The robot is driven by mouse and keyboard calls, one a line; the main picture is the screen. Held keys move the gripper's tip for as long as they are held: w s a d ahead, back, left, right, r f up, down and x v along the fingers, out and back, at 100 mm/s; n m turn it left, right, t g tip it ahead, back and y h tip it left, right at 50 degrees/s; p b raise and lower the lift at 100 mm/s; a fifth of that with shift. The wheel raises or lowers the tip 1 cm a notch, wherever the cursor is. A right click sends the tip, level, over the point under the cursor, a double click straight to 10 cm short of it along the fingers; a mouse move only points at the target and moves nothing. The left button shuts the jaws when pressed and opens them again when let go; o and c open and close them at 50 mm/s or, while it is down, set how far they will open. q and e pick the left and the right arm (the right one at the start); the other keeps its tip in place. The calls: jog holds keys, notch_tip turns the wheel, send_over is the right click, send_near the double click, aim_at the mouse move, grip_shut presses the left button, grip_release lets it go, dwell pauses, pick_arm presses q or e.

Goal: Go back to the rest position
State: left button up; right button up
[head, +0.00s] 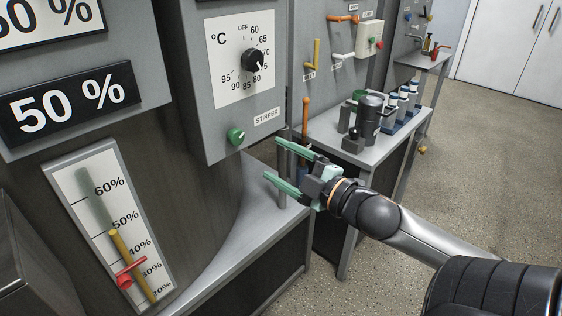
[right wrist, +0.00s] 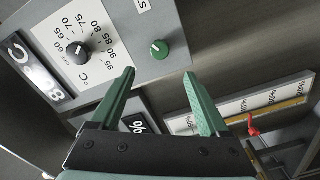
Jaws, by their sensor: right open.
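My right gripper (head: 275,162) is open and empty, with its green fingers apart. It is in front of the grey control box, just right of and below the green stirrer knob (head: 236,137). In the right wrist view the open fingers (right wrist: 158,88) point toward the control box, and the green knob (right wrist: 160,49) shows beyond the gap between them, not touched. The black temperature dial (head: 252,61) is on the white scale above; it also shows in the right wrist view (right wrist: 77,53). My left gripper is not in view.
A level gauge (head: 88,222) with a red marker (head: 130,271) is at lower left. A grey bench (head: 262,232) runs below my right gripper. A side table (head: 385,149) holds a dark pump-like device (head: 370,118) and several bottles. Open floor (head: 480,170) lies to the right.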

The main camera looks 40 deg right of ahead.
dwell(0.3)
jog(key=s+a+f+m+g+h+p, duration=0.1)
jog(key=s+a+f+m+g+p, duration=0.2)
jog(key=f, duration=0.7)
jog(key=s+f+m+g+h+p, duration=0.1)
jog(key=s+f+m+g+p, duration=0.3)
jog(key=f, duration=0.6)
jog(key=s+a+f+m+y, duration=0.1)
jog(key=s+a+f+m, duration=0.1)
jog(key=a+f, duration=0.3)
jog(key=s+a+f+m+g+y, duration=0.1)
jog(key=s+a+f, duration=0.4)
jog(key=a, duration=0.5)
jog(key=shift+s+a+f+m+g+y+p, duration=0.2)
jog(key=shift+f+m+g+y+p, duration=0.15)
jog(key=shift+m, duration=0.35)
